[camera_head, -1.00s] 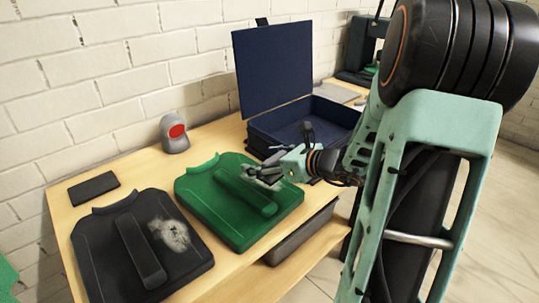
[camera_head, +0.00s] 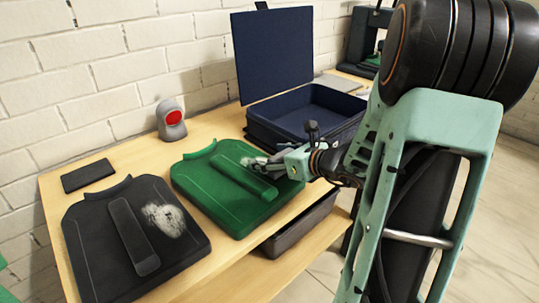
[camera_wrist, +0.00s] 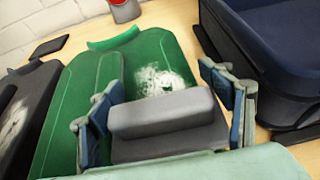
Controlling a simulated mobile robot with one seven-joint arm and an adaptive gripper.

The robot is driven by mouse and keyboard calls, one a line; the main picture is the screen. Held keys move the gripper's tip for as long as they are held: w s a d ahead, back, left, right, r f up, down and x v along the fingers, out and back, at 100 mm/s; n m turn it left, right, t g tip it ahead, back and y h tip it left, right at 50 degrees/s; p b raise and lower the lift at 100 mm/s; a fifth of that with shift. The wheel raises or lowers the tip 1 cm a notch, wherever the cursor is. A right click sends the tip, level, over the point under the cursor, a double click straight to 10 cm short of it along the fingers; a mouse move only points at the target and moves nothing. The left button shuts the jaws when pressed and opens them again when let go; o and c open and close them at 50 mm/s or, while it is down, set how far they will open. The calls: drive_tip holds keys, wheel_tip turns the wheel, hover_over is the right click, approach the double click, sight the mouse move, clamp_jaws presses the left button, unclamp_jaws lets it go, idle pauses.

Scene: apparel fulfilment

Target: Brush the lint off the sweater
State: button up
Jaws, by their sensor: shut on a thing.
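The green folded sweater (camera_head: 222,205) lies flat on the table, a raised strip across it. A white lint patch (camera_wrist: 158,82) shows on it in the wrist view. In the head view, my gripper (camera_head: 262,163) is over its back right part and partly hides that patch. In the wrist view, my gripper (camera_wrist: 165,115) is shut on a grey block-like brush (camera_wrist: 165,118), a finger on each side. The brush is just near-side of the lint; whether it touches the cloth I cannot tell. A black folded sweater (camera_head: 95,235) at the left also bears white lint (camera_head: 163,218).
An open navy box (camera_head: 330,105) stands right of the green sweater, its lid upright. A grey device with a red face (camera_head: 172,118) and a dark flat block (camera_head: 88,175) lie toward the wall. A dark bin (camera_head: 300,225) sits on the shelf below.

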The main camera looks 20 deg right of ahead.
sight(236, 149)
drive_tip(key=shift+f+b, duration=0.5)
drive_tip(key=shift+f, duration=0.05)
idle(0.5)
drive_tip(key=shift+w+a+b, duration=0.25)
drive_tip(key=shift+w+a, duration=0.15)
drive_tip(key=shift+w, duration=0.5)
drive_tip(key=shift+w+a+b, duration=0.2)
drive_tip(key=shift+w+a, duration=0.2)
drive_tip(key=shift+w, duration=0.45)
drive_tip(key=shift+w+a+f+b, duration=0.15)
drive_tip(key=shift+w+a+b, duration=0.5)
drive_tip(key=shift+w, duration=1)
drive_tip(key=shift+w+a+f+b, duration=0.3)
drive_tip(key=shift+w+a, duration=0.5)
drive_tip(key=shift+w, duration=0.8)
drive_tip(key=shift+w+a+f+b, duration=0.1)
drive_tip(key=shift+w+a+b, duration=0.6)
drive_tip(key=shift+w, duration=0.95)
drive_tip(key=shift+s, duration=0.1)
